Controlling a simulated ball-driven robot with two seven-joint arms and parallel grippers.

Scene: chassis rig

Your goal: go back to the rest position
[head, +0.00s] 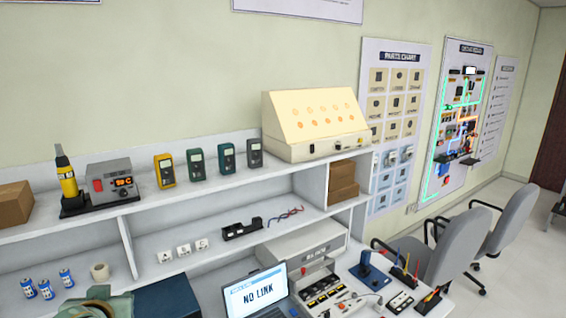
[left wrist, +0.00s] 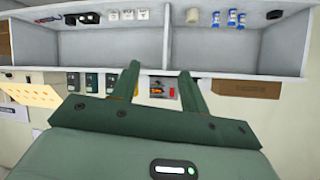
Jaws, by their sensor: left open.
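My left gripper (left wrist: 160,72) shows in the left wrist view as two dark green fingers set apart, with nothing held between them. That view is upside down. The fingers stand in front of the wall shelf (left wrist: 225,56), and a soldering station (left wrist: 163,90) shows between them, farther off. I cannot tell the distance to the shelf. My right gripper is not in view. No gripper can be made out for sure in the head view.
The shelf in the head view holds a soldering station (head: 109,187), several meters, a sloped lit panel (head: 315,115) and boxes. Below are a laptop (head: 257,292), blue cells (head: 47,289) and tools. Office chairs (head: 498,232) stand at the right, with open floor beyond.

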